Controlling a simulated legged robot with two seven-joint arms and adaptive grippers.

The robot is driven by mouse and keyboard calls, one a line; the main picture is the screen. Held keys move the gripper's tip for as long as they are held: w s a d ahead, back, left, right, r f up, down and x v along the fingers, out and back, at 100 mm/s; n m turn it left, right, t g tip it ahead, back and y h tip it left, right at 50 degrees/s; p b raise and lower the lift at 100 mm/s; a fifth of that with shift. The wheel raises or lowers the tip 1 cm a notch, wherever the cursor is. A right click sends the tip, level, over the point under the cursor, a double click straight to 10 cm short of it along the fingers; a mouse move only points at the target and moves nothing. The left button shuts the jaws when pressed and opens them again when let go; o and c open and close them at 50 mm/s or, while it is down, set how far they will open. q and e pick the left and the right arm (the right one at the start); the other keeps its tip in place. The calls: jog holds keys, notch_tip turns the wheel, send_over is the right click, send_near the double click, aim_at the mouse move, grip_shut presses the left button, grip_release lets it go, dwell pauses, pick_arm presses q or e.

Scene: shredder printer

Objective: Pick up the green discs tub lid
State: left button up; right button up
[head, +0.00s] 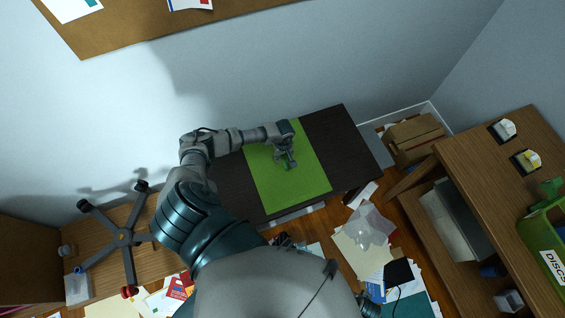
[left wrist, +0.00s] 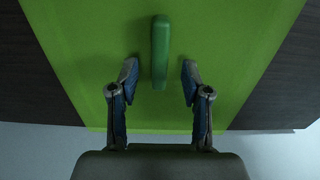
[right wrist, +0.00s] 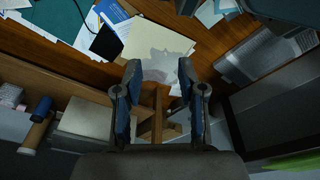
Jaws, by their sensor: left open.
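The green lid (head: 300,190) looks like a flat bright green panel lying on the dark desk. In the left wrist view a darker green raised handle bar (left wrist: 161,40) stands on the panel (left wrist: 80,50). My left gripper (head: 288,163) is over the panel in the head view. In the left wrist view its open fingers (left wrist: 159,68) are on either side of the handle's near end, with a gap on both sides. My right gripper (right wrist: 158,70) is open and empty, pointing at the cluttered floor. The green discs tub (head: 552,253) stands at the right edge of the head view.
The dark desk (head: 345,150) is bare around the panel. A wooden shelf unit (head: 475,170) stands to the right, with a cardboard box (head: 415,135) beside it. Papers (head: 360,245) lie scattered on the floor. An upturned chair base (head: 124,236) is at left.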

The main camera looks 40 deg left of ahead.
aim_at(284, 160)
pick_arm(q)
jog(key=shift+d+f, duration=0.35)
jog(key=shift+f, duration=0.3)
jog(key=shift+d+f, duration=0.35)
jog(key=shift+f, duration=0.25)
jog(key=shift+a, duration=0.25)
jog(key=shift+a+f, duration=0.15)
jog(key=shift+a, duration=0.1)
jog(key=shift+c, duration=1.2)
jog(key=shift+s+a+f, duration=0.1)
jog(key=shift+s+a, duration=0.05)
jog(key=shift+a, duration=0.15)
grip_shut()
jog(key=shift+d, duration=0.6)
